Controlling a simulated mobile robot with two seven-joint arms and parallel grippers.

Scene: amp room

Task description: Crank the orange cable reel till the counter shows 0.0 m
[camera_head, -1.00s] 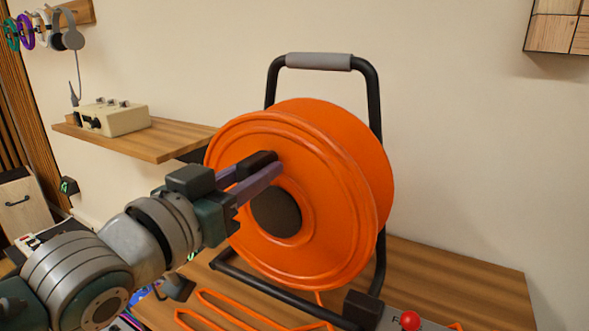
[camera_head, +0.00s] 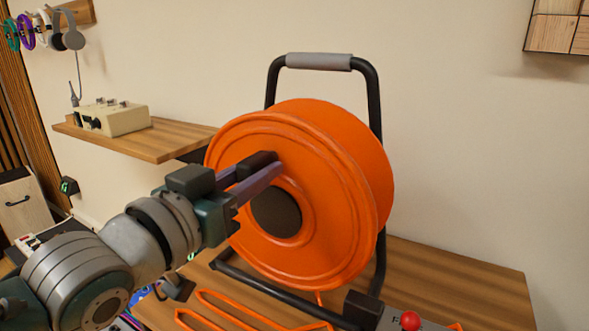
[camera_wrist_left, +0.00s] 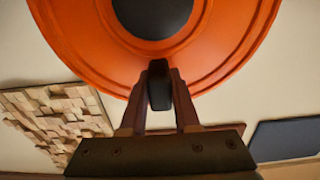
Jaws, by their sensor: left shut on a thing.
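The orange cable reel (camera_head: 335,215) stands upright in a black tube frame with a grey top grip (camera_head: 318,62). It has a dark round hub (camera_head: 275,210). My left gripper (camera_head: 262,168) is at the upper left part of the reel's face, shut on the black crank handle (camera_head: 257,160). In the left wrist view the handle (camera_wrist_left: 159,85) sits between the two fingers, in front of the orange disc (camera_wrist_left: 220,45). Orange cable (camera_head: 235,308) lies on the table in front of the reel. No counter reading is legible. My right gripper is not in view.
The reel stands on a wooden table (camera_head: 460,270). A grey box with a red knob (camera_head: 410,321) is at its front edge. A wooden shelf (camera_head: 150,140) with a beige device (camera_head: 112,118) is at the left. Headphones (camera_head: 68,38) hang at the upper left.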

